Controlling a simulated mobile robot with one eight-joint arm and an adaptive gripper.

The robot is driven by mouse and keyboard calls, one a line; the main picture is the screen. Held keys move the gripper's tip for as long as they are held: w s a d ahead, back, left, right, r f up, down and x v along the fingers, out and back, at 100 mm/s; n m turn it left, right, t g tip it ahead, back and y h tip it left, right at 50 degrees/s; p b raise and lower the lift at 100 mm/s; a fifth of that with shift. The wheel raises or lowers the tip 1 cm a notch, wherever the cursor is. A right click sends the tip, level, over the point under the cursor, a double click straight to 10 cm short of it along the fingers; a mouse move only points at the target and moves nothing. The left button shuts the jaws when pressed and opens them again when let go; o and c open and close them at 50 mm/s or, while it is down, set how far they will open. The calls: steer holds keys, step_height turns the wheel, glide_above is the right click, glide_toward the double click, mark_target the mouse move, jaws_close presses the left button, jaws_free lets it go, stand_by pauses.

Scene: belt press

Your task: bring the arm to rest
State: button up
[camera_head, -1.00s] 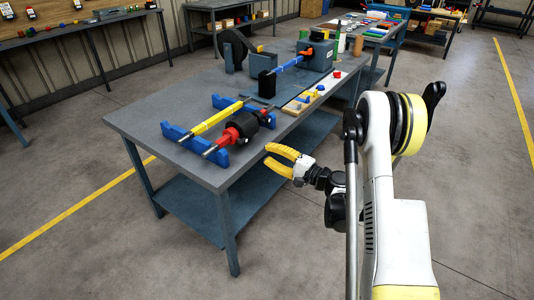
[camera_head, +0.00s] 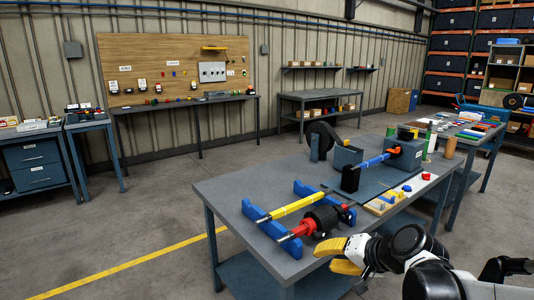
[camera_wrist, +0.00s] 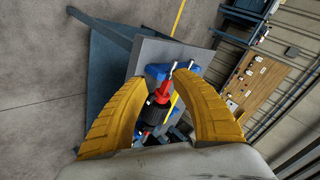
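My gripper (camera_head: 326,258) has yellow curved fingers and shows at the lower right of the head view, beside the front right edge of the grey workbench (camera_head: 230,197). In the wrist view my gripper (camera_wrist: 162,77) is open, with a clear gap between its fingertips and nothing held. Past the fingers, the red and black roller (camera_head: 322,218) lies across blue supports (camera_head: 263,220) on the bench. It also shows between the fingers in the wrist view (camera_wrist: 155,113). My arm fills the bottom right corner of the head view.
A yellow bar (camera_head: 298,206) lies beside the roller. Farther back are a machine with a blue shaft (camera_head: 376,160) and a strip of small coloured parts (camera_head: 388,199). Side tables and a pegboard (camera_head: 175,65) stand along the wall. The floor at left is open.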

steer(key=s+d+n+h, duration=0.2)
steer(key=s, duration=0.7)
steer(key=s+d+n+g+h, duration=0.1)
steer(key=s+n+h, duration=0.2)
steer(key=s, duration=0.7)
steer(key=shift+s+d+r+h, duration=0.15)
steer(key=shift+s+d+h, duration=0.15)
steer(key=shift+d, duration=0.1)
